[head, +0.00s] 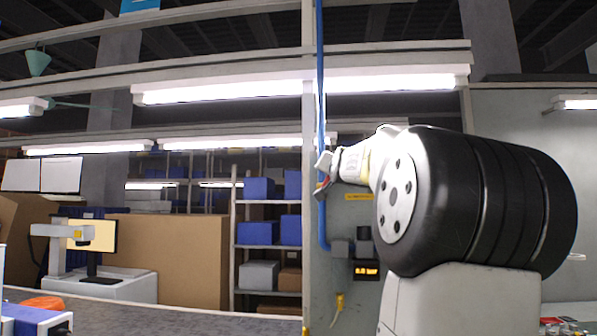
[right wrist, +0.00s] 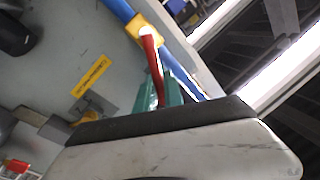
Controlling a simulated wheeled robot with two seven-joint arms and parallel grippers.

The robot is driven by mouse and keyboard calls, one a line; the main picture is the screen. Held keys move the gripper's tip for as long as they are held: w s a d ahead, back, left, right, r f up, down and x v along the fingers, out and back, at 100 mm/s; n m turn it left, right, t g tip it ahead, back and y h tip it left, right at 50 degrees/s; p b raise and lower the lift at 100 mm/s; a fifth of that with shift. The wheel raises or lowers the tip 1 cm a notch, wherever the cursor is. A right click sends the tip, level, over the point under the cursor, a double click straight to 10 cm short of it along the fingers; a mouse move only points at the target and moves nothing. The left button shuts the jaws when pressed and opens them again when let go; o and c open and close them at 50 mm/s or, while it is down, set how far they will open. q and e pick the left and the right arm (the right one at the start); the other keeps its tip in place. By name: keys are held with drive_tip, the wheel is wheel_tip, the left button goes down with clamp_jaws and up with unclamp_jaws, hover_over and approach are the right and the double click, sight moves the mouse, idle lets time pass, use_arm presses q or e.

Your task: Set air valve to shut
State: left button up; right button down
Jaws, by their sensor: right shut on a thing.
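The red lever (right wrist: 152,58) extends from there at a slant to the pipe, not clearly square or in line. My right gripper (right wrist: 160,95) has its green fingers shut on the lever. In the head view my right gripper (head: 327,166) is at the pipe, and only a bit of red shows there. My left gripper is not in view.
A yellow label (head: 357,196) and a lit orange display (head: 366,271) are on the panel beside the pipe. A yellow cable (head: 338,308) hangs below. Shelves with blue bins (head: 258,233) stand behind. My right arm covers much of the right side.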

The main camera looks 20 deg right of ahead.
drive_tip(key=shift+s+d+f+m+h, duration=0.3)
drive_tip(key=shift+d+f+m+h, duration=0.5)
drive_tip(key=shift+m, duration=1.55)
drive_tip(key=shift+s+d+f+m+h, duration=0.15)
drive_tip(key=shift+s+f+m+h, duration=0.2)
drive_tip(key=shift+f+m, duration=1.45)
drive_tip(key=shift+s+d+f+m+h, duration=0.2)
drive_tip(key=shift+d+f+m+h, duration=0.3)
drive_tip(key=shift+m, duration=2.45)
drive_tip(key=shift+r, duration=0.1)
drive_tip(key=c, duration=1.5)
unclamp_jaws()
drive_tip(key=shift+o, duration=0.2)
drive_tip(key=v, duration=0.7)
drive_tip(key=shift+s+a, duration=0.3)
